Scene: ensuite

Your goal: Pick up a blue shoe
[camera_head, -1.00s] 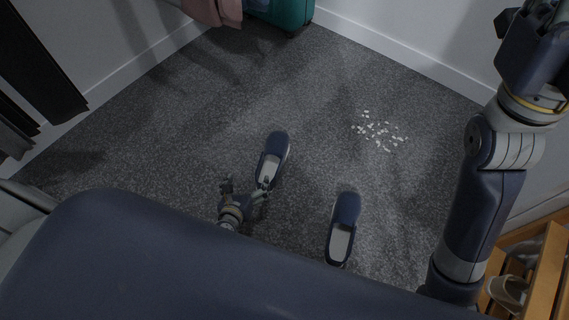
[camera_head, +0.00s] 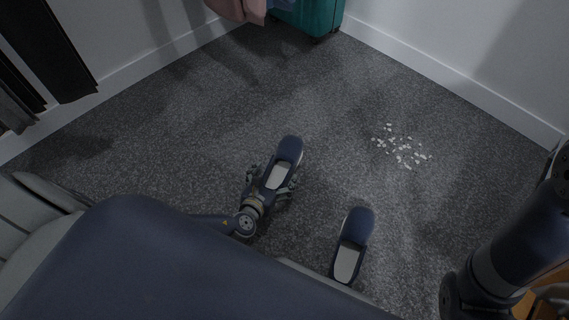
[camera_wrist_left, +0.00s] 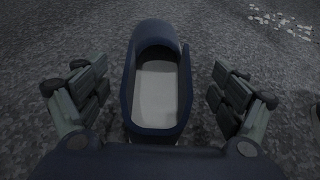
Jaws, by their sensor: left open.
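Two blue shoes with pale grey insoles rest on the carpet. The left shoe (camera_head: 289,151) has my left gripper (camera_head: 276,182) at its heel end. In the left wrist view this shoe (camera_wrist_left: 157,45) lies between the two spread fingers of my left gripper (camera_wrist_left: 158,92), with a gap on each side. The gripper is open and holds nothing. The right shoe (camera_head: 358,225) lies apart to the right, nearer my body, with nothing touching it. My right arm shows at the right edge of the head view, but its gripper is out of the picture.
Small white scraps (camera_head: 402,147) are scattered on the carpet at the right; they also show in the wrist view (camera_wrist_left: 280,20). A teal suitcase (camera_head: 312,14) stands at the back wall. Dark clothes (camera_head: 58,50) hang at the left.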

